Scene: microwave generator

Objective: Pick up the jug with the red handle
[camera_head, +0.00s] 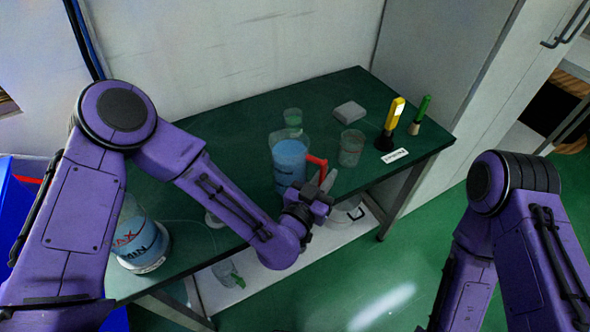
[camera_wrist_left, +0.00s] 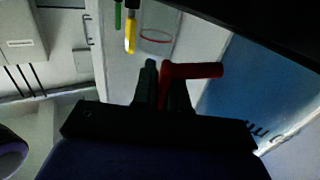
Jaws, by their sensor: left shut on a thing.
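The jug (camera_head: 290,160) is clear with blue liquid or tint and a red handle (camera_head: 317,165). It stands upright on the green table in the head view. In the left wrist view the red handle (camera_wrist_left: 190,71) lies between the fingers, and the blue jug body (camera_wrist_left: 245,85) fills the right side. My left gripper (camera_head: 322,182) is shut on the red handle, from the front right of the jug; its fingers also show in the left wrist view (camera_wrist_left: 163,88). My right arm is at the right of the head view, but its gripper is out of view.
On the green table (camera_head: 240,130), a clear beaker (camera_head: 351,147), a small green-tinted beaker (camera_head: 293,118), a grey block (camera_head: 349,111), a yellow tool (camera_head: 395,115) and a green tool (camera_head: 420,113) stand near the jug. A large MAX/MIN container (camera_head: 140,240) is at the left.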

